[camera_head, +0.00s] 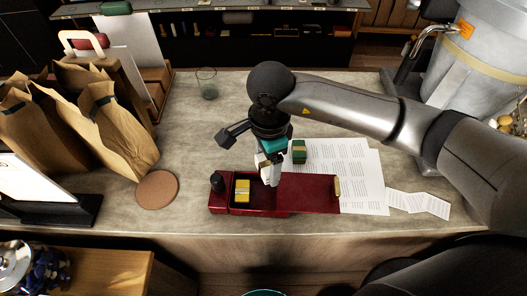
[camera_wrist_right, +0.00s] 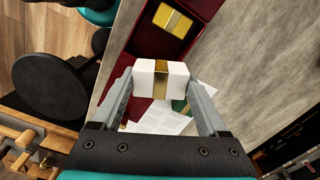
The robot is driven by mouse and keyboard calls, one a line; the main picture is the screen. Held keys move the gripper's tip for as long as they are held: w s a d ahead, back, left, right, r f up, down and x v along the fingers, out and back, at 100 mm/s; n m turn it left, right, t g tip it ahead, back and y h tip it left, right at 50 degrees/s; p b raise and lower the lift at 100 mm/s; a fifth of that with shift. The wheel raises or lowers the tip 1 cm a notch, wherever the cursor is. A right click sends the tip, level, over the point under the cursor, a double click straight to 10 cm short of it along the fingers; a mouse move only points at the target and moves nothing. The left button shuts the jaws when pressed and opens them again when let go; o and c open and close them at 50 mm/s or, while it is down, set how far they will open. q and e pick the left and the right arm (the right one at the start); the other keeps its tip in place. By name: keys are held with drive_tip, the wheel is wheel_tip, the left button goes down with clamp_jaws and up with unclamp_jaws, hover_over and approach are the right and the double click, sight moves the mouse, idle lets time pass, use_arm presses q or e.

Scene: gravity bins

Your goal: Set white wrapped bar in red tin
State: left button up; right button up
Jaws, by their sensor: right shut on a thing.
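The red tin (camera_head: 222,204) is a long dark red box on the counter. A yellow block with a pale band (camera_head: 242,190) lies in its open left part, and a flat red panel with a gold end piece (camera_head: 337,188) extends to the right. My right gripper (camera_head: 271,171) is above the tin, right of the yellow block. In the right wrist view it is shut on the white wrapped bar (camera_wrist_right: 146,78), which has a gold band around its middle. The bar sits crosswise between the fingers and appears raised above the red surface. My left gripper does not show.
A green block (camera_head: 299,151) lies on printed sheets (camera_head: 345,160) behind the tin. A small black object (camera_head: 217,181) is at the tin's left end. A round cork mat (camera_head: 157,190), paper bags (camera_head: 110,125) and a glass (camera_head: 207,83) stand left. The counter's back middle is clear.

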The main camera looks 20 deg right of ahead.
drive_tip(key=m, duration=0.1)
drive_tip(key=m+p, duration=0.1)
drive_tip(key=m, duration=0.1)
drive_tip(key=shift+s+a+r+p, duration=0.1)
drive_tip(key=shift+s+a+p, duration=0.2)
drive_tip(key=shift+a, duration=0.1)
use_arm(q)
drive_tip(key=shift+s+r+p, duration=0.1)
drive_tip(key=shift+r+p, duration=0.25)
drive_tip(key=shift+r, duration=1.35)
use_arm(e)
drive_tip(key=shift+s+a+f+m, duration=0.15)
drive_tip(key=shift+f+m, duration=0.15)
drive_tip(key=shift+m, duration=0.5)
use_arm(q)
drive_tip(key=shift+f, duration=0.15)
use_arm(e)
drive_tip(key=shift+f+b, duration=0.15)
drive_tip(key=shift+b, duration=0.2)
use_arm(q)
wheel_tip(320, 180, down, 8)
drive_tip(key=b, duration=0.8)
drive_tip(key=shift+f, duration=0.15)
use_arm(e)
hover_over(263, 198)
wheel_tip(263, 198, down, 9)
drive_tip(key=shift+r, duration=0.2)
